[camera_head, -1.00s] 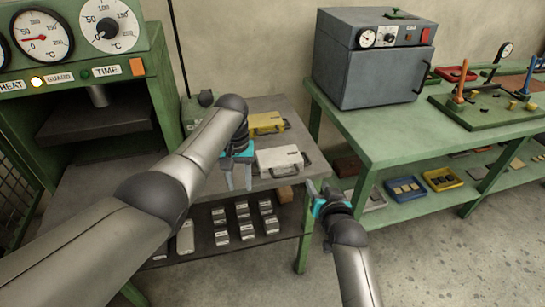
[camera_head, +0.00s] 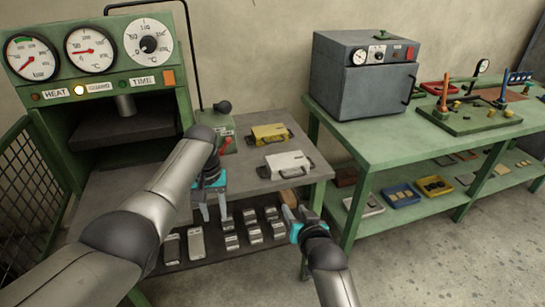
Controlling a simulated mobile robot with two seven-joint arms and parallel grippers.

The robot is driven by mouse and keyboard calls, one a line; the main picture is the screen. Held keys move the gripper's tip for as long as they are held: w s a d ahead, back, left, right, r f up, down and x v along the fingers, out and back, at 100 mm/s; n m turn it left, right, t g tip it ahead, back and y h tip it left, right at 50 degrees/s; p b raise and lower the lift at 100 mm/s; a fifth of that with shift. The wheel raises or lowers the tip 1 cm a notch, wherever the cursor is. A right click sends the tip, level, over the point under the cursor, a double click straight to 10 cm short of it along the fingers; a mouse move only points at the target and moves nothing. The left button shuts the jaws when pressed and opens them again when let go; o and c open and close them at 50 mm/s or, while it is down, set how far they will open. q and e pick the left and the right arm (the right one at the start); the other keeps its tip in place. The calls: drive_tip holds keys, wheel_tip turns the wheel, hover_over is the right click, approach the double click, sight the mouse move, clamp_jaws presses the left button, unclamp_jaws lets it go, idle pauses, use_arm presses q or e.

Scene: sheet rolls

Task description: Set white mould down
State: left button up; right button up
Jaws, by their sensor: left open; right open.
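The white mould (camera_head: 286,163) is a flat block with dark handles at its ends. It rests flat on the grey side table (camera_head: 240,180), in front of a yellow mould (camera_head: 270,133). My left gripper (camera_head: 214,218) is open and empty, fingers pointing down, to the left of and nearer than the white mould. My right gripper (camera_head: 291,213) is open and empty below and in front of the white mould, near the table's front edge. Neither gripper touches the white mould.
A green heated press (camera_head: 100,72) stands on the left with gauges and a dark plate. Several metal blocks (camera_head: 254,231) lie on the lower shelf. A green bench (camera_head: 400,145) on the right carries a grey oven (camera_head: 362,80). A lever box (camera_head: 215,122) stands behind my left wrist.

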drive_tip(key=v, duration=1.1)
drive_tip(key=shift+d, duration=0.3)
drive_tip(key=shift+r, duration=0.1)
idle(0.7)
